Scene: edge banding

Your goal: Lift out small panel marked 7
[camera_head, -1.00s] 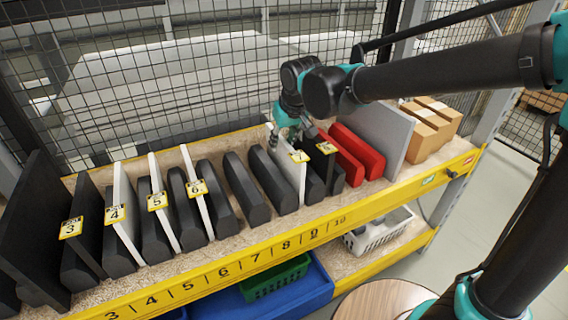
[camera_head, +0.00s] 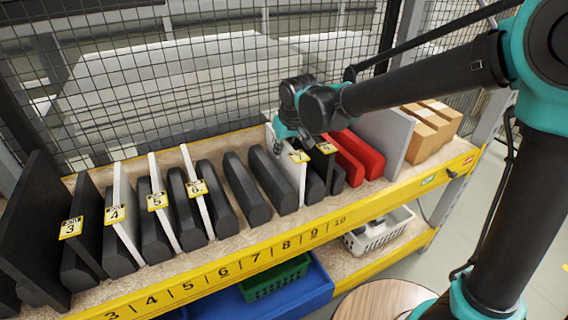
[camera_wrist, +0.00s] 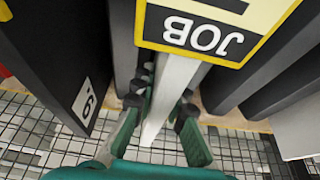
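A thin white panel (camera_head: 287,160) stands on edge in the rack, with a yellow JOB tag (camera_head: 300,156) at its front. The tag's number is unreadable here. My gripper (camera_head: 294,140) is at the panel's upper rear part; its fingers are mostly hidden in the head view. In the wrist view, the gripper (camera_wrist: 162,106) has one finger on each side of the white panel (camera_wrist: 172,98), with slight gaps seeming to show, so it looks open. Firm contact cannot be told. The JOB tag (camera_wrist: 205,28) fills the top of the wrist view.
Dark dividers (camera_head: 271,180) stand close on both sides. Another tagged panel (camera_head: 326,148) and red blocks (camera_head: 360,152) are to the right. A dark panel with a small number label (camera_wrist: 84,104) is near the left finger. Wire mesh (camera_head: 200,80) stands behind the shelf.

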